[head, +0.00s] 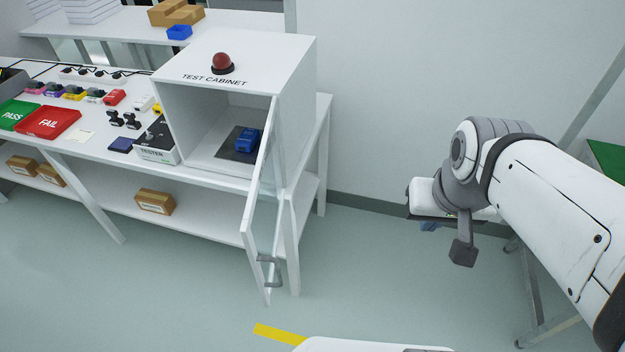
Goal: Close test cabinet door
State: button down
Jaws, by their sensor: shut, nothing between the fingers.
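The test cabinet (290,70) is a white box on the bench, with a red dome lamp (222,63) on top. Its door (250,215), a white frame with a clear pane, stands wide open. It swings out from the cabinet's right front edge toward me. A grey handle (268,271) sits near the door's low outer end. Inside the cabinet a blue device (247,140) rests on a dark mat (228,148). My gripper (463,252) is shut and empty, over the floor well to the right of the door, touching nothing. Part of my wrist hides its far side.
The white bench (75,140) holds a tester (157,142), a red FAIL tray (48,122) and a green PASS tray (14,115). Open floor (375,270) lies between the door and my arm. A table with a green top (605,158) stands at far right.

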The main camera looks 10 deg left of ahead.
aim_at(271, 135)
jog(key=z, duration=0.1)
jog(key=k, duration=1)
jog(key=u, duration=0.45)
jog(key=i, duration=0.5)
